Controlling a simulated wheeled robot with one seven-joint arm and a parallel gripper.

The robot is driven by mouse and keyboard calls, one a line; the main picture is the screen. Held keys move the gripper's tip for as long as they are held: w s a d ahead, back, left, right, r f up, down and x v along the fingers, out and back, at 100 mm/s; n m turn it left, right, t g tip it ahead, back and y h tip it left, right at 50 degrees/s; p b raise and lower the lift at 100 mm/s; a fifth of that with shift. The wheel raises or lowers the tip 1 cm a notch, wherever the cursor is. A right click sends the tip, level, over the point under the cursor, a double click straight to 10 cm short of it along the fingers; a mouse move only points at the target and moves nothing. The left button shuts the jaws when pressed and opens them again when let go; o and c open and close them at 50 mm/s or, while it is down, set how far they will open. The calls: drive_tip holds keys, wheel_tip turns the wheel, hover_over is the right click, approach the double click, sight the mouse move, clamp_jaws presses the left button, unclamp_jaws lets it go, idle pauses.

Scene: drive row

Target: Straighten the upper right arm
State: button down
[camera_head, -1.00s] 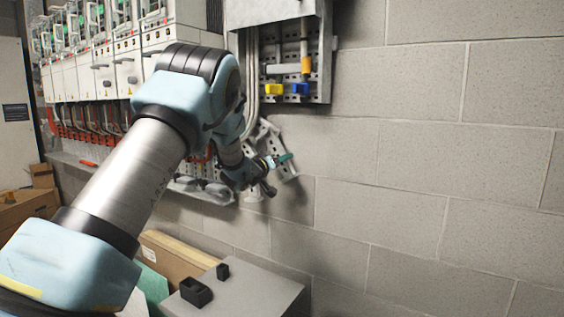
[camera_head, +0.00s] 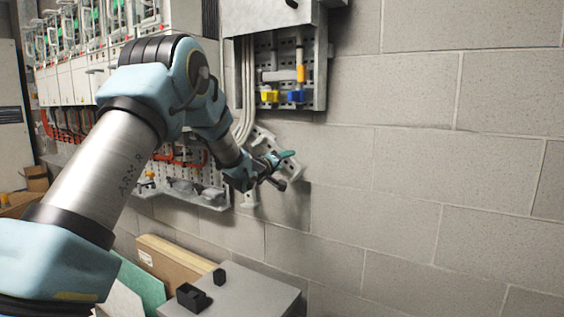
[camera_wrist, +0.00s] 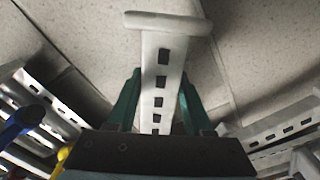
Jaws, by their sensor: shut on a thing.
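A pale grey perforated arm (camera_head: 293,171) slopes down and to the right from below the wall box in the head view. My gripper (camera_head: 280,160), with teal fingers, is at this arm. In the wrist view the arm (camera_wrist: 162,62) has a row of square holes and a wider end plate. The teal fingers of my gripper (camera_wrist: 158,98) are shut on its two sides. The arm's joint at its upper left is partly hidden in the head view. Another perforated arm (camera_wrist: 282,128) shows at the right of the wrist view.
The grey wall box (camera_head: 320,75) with blue and yellow handles hangs above my gripper. White drive units (camera_head: 95,70) and a perforated rail (camera_head: 190,190) are at the left. A grey cabinet (camera_head: 250,298) stands below. The block wall to the right is clear.

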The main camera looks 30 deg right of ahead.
drive_tip(key=shift+s+d+r+n+p, duration=0.15)
drive_tip(key=shift+s+r+n+p, duration=0.2)
drive_tip(key=shift+r+n, duration=0.45)
drive_tip(key=shift+f, duration=0.1)
drive_tip(key=shift+c, duration=1.5)
unclamp_jaws()
drive_tip(key=b+v, duration=0.3)
drive_tip(key=v, duration=0.7)
drive_tip(key=shift+s+a, duration=0.2)
drive_tip(key=shift+a, duration=0.15)
